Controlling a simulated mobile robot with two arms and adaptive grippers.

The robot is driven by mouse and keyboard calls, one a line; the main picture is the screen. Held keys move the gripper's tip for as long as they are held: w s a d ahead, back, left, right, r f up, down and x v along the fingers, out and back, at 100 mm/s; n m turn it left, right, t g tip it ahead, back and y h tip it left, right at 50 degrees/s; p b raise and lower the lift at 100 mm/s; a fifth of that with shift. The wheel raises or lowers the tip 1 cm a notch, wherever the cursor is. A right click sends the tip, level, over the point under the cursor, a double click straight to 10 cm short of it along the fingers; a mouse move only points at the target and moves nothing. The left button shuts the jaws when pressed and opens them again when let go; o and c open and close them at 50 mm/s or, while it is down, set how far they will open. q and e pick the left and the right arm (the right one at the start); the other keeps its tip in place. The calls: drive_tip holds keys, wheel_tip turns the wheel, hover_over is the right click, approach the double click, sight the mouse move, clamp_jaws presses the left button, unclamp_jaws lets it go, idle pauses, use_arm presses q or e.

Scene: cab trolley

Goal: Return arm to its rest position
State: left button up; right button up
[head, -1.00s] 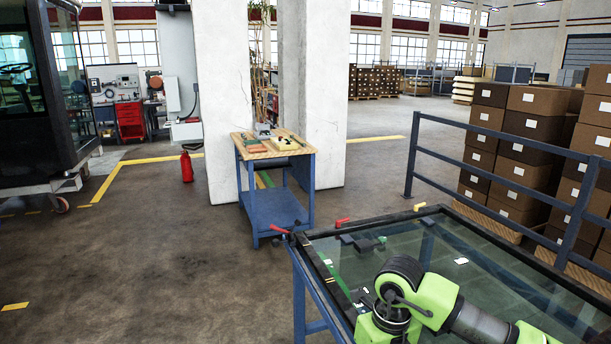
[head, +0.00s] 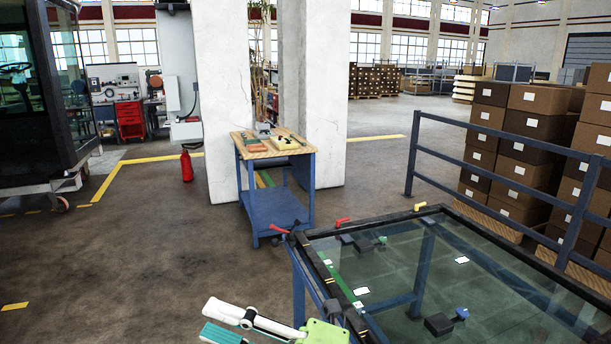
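My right gripper (head: 228,316) shows at the bottom edge of the head view, left of centre. A white finger part and a teal pad point left, and a green body (head: 322,333) sits behind them. My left gripper is not in view.
The glass panel (head: 400,262) fills the lower right, with red and yellow handles at its far edge. A blue railing (head: 480,192) and stacked boxes (head: 520,140) stand right. A blue workbench (head: 273,200) stands ahead. Open floor (head: 130,260) lies left.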

drive_tip(key=w+d+f+m+t+h, duration=0.1)
drive_tip(key=w+d+m+t+h, duration=0.45)
drive_tip(key=d+m+t, duration=0.4)
drive_tip(key=w+d+m+t+h, duration=0.5)
drive_tip(key=d+m+t+h, duration=0.2)
drive_tip(key=m, duration=0.5)
drive_tip(key=s+d+f+m+g+h, duration=0.35)
drive_tip(key=d+f, duration=0.35)
drive_tip(key=f, duration=0.3)
drive_tip(key=s+d+f+m+g+h, duration=0.25)
drive_tip(key=d+f+m+h, duration=0.3)
drive_tip(key=f, duration=0.45)
drive_tip(key=s+d+f+m+g, duration=0.1)
drive_tip(key=s+f+g, duration=0.6)
drive_tip(key=s, duration=0.4)
drive_tip(key=s+d+f+m+g, duration=0.15)
drive_tip(key=s+f+g, duration=0.25)
drive_tip(key=s+f, duration=0.6)
wheel_tip(320, 180, down, 24)
drive_tip(key=s+g, duration=0.1)
drive_tip(key=s, duration=0.1)
drive_tip(key=s+d+f, duration=0.1)
drive_tip(key=s+f, duration=0.7)
drive_tip(key=s+d+f+n+g, duration=0.1)
drive_tip(key=s+d+f, duration=0.1)
drive_tip(key=s+f, duration=0.6)
drive_tip(key=shift+s+d+f+y, duration=0.15)
drive_tip(key=shift+s+d+y, duration=0.15)
drive_tip(key=shift+s, duration=0.5)
